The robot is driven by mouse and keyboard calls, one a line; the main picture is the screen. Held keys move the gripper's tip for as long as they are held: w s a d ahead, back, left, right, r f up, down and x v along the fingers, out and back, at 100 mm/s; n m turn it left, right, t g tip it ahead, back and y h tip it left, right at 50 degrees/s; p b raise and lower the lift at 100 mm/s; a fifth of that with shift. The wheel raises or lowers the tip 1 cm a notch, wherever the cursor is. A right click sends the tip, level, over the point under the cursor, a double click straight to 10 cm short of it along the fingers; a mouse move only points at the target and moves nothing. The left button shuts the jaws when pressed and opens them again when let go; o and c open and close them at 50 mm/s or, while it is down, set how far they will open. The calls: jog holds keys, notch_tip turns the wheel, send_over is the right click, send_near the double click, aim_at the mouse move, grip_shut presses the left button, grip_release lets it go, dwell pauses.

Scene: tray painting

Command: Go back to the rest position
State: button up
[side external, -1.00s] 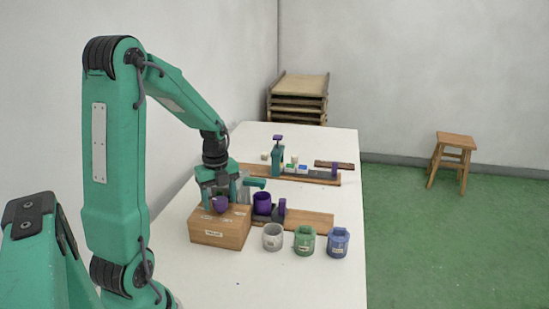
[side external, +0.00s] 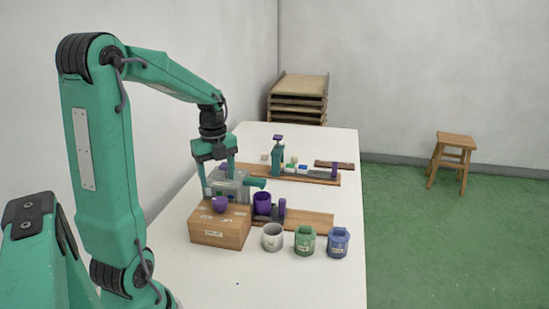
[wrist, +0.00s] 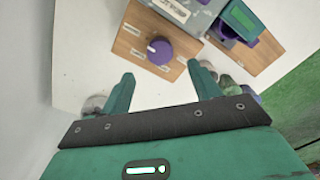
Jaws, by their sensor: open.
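My gripper (side external: 218,180) is open and hangs above and behind the wooden box with the purple knob in the side view. Nothing shows between its fingers. In the wrist view my gripper (wrist: 160,73) has its two teal fingers spread apart, with bare white table between them. The purple knob (side external: 220,204) sits on top of the wooden box (side external: 215,237), clear of the fingers. The knob (wrist: 160,50) also shows in the wrist view, beyond the fingertips.
A grey see-through machine (side external: 243,188) with a teal spout stands by the box, near a purple cup (side external: 262,203). White (side external: 272,240), green (side external: 304,242) and blue (side external: 338,244) pots stand in front. A second wooden station (side external: 320,180) lies farther back. Bare table (side external: 290,285) is at front.

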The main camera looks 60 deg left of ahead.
jog(key=shift+r, duration=0.15)
jog(key=shift+w+d+r+n, duration=0.1)
jog(key=shift+d+r+n, duration=0.1)
jog(key=shift+d+n, duration=0.15)
jog(key=s+d+r+n+t, duration=0.2)
jog(key=d+r+n, duration=0.1)
jog(key=d+n, duration=0.5)
jog(key=s+d+r+n+t, duration=0.3)
jog(key=d+n, duration=0.6)
jog(key=d, duration=0.5)
jog(key=shift+s+t, duration=0.2)
jog(key=shift+t, duration=0.1)
